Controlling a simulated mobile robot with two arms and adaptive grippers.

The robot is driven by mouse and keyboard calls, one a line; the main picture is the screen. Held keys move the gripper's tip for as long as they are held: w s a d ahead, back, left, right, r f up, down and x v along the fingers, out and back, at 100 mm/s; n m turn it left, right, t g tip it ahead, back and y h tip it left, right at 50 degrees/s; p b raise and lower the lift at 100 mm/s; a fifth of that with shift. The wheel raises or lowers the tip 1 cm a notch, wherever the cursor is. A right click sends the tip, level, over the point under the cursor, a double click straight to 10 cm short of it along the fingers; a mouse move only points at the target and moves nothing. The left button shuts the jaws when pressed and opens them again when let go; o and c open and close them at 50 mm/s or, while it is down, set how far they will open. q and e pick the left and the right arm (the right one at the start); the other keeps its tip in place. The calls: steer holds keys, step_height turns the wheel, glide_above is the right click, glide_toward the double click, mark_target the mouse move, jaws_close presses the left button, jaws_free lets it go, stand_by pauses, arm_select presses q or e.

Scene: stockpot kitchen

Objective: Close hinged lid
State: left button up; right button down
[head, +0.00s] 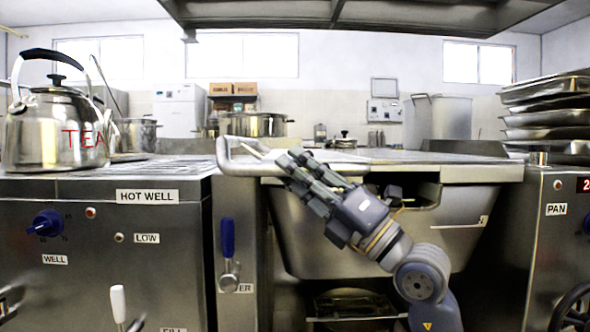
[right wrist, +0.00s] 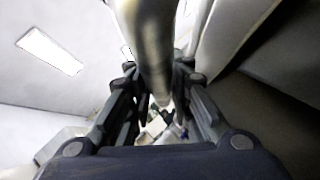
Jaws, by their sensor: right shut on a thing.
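The hinged lid (head: 440,170) is a wide, flat metal cover lying about level over the steel pan (head: 330,245) in the middle of the head view. Its bar handle (head: 223,160) sticks out at the front left. My right gripper (head: 292,165) reaches up from the lower right and is shut on the handle. In the right wrist view the handle bar (right wrist: 152,50) runs between the two fingers (right wrist: 158,105). I cannot tell whether the lid touches the pan rim all round. My left gripper is not in view.
A tea kettle (head: 55,130) stands on the hot well counter (head: 110,240) at left. Stacked metal pans (head: 550,110) stand at right. A blue-handled lever (head: 228,240) is on the panel left of the pan. A dark hood (head: 360,12) hangs above.

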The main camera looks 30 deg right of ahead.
steer(key=shift+w+a+f, duration=0.1)
steer(key=shift+a+f, duration=0.1)
steer(key=shift+f, duration=0.55)
steer(key=c, duration=1.8)
jaws_free()
steer(key=o, duration=0.4)
steer(key=shift+d+f, duration=0.1)
steer(key=shift+d, duration=0.1)
steer(key=shift+c, duration=0.2)
steer(key=v, duration=1.1)
steer(key=shift+s+d, duration=0.2)
steer(key=shift+s, duration=0.2)
steer(key=shift+f, duration=0.1)
